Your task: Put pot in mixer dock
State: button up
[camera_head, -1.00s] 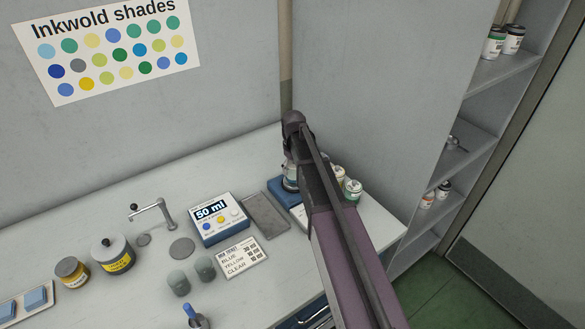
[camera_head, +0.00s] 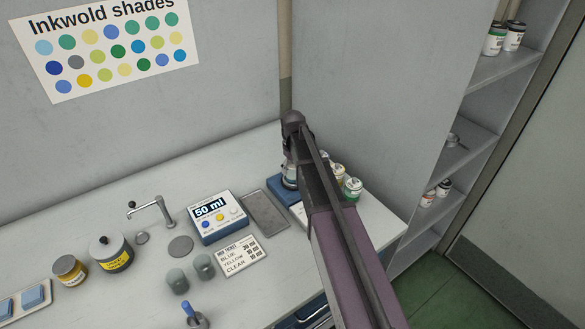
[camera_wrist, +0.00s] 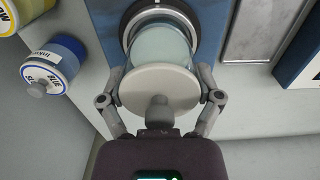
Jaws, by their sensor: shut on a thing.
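The pot (camera_wrist: 160,45) has a pale, glassy blue body and a wide cream disc, which looks like its lid, towards me. My gripper (camera_wrist: 160,76) is shut on the pot, with one finger on each side of it. The pot's far end is at the dark round ring of the mixer dock (camera_wrist: 125,27), on a blue base. I cannot tell whether it is fully seated. In the head view, part of the pot (camera_head: 289,174) shows left of my arm, over the blue dock base (camera_head: 280,188). My arm hides the gripper there.
Yellow and blue labelled jars (camera_wrist: 55,62) stand close on the left in the wrist view. A grey tray (camera_head: 264,213) and a dispenser reading 50 ml (camera_head: 218,218) are left of the dock. Grey cups (camera_head: 204,266) and a tap (camera_head: 155,208) stand farther left. The wall is close behind.

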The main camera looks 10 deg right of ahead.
jog(key=shift+f, duration=0.3)
jog(key=o, duration=1)
jog(key=shift+c, duration=0.2)
jog(key=shift+r, duration=0.15)
jog(key=shift+r+p, duration=5.3)
jog(key=shift+r, duration=0.1)
jog(key=shift+s, duration=0.15)
jog(key=s+m, duration=0.4)
jog(key=s, duration=1.8)
jog(key=shift+s+m, duration=0.15)
jog(key=shift+m, duration=0.15)
